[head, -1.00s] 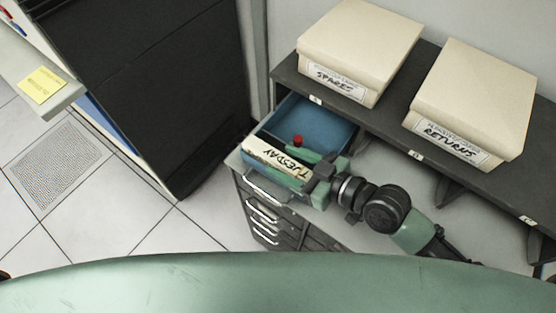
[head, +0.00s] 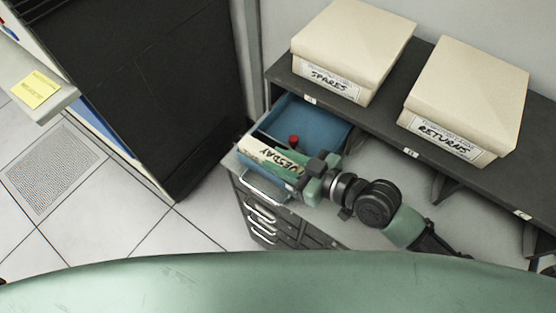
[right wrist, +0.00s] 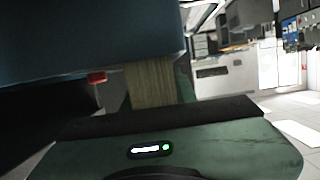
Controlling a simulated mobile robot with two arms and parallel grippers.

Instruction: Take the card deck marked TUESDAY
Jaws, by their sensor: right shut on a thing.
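The card deck marked TUESDAY (head: 262,153) is a cream block with black lettering. It sits at the front of an open blue drawer (head: 325,121); its right end is hidden by my right gripper. My right gripper (head: 293,166) reaches in from the right and is shut on the deck, with one green finger behind it. In the right wrist view the deck's layered card edges (right wrist: 150,84) show just beyond the gripper body. My left gripper is not in view.
A red knob (head: 293,140) is in the drawer behind the deck. Boxes marked SPARES (head: 352,45) and RETURNS (head: 468,95) stand on the dark shelf above. A tall black cabinet (head: 150,80) stands to the left, with open tiled floor before it.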

